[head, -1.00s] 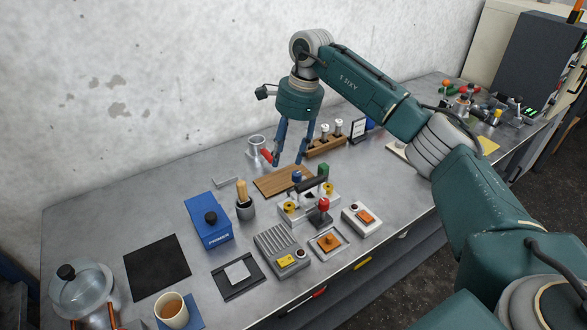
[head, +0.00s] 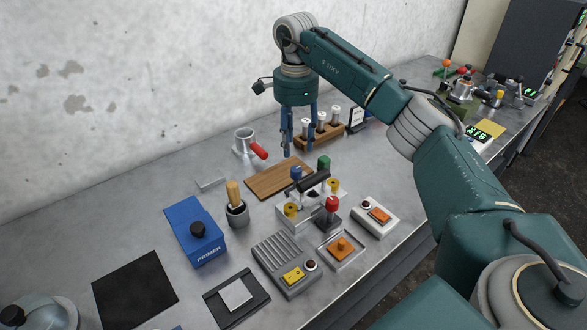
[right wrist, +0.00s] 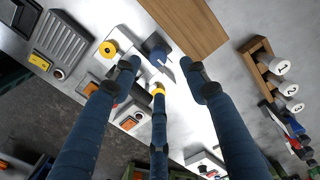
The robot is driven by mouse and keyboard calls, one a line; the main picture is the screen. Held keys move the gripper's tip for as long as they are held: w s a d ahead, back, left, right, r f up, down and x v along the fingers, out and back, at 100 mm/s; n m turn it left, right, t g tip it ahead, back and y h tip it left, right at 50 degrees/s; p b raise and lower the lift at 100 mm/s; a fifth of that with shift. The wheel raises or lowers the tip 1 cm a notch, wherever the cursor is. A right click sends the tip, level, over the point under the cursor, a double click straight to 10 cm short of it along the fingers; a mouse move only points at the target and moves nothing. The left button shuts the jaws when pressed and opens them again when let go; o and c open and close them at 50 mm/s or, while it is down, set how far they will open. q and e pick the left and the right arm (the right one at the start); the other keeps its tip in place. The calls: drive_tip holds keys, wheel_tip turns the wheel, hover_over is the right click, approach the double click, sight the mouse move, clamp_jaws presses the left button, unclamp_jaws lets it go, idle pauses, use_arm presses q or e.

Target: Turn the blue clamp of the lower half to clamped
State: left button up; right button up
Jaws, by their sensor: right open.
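The clamp fixture (head: 290,218) is a pale block on the table, with a black handle (head: 314,181) and yellow round parts. The blue clamp (head: 296,173) rises at its back left, beside a green knob (head: 323,162). My right gripper (head: 298,145) is open and empty, fingers pointing down, above and behind the fixture. In the right wrist view the blue clamp (right wrist: 155,45) appears just beyond the fingertips of my right gripper (right wrist: 160,72), which seem apart from it. The fingers hide part of the fixture there. My left gripper is not in view.
A wooden board (head: 275,180) lies behind the fixture. A rack (head: 320,138) with white-topped tubes stands behind the gripper. A red-handled metal cup (head: 244,143), a brush pot (head: 238,213) and a red-topped lever (head: 332,203) are nearby.

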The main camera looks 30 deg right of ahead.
sight(296, 168)
drive_tip(key=f, duration=0.3)
drive_tip(key=f+p, duration=0.1)
drive_tip(key=f, duration=0.2)
drive_tip(key=f+p, duration=0.1)
drive_tip(key=f, duration=0.2)
drive_tip(key=shift+s, duration=0.3)
drive_tip(key=shift+c, duration=0.2)
clamp_jaws()
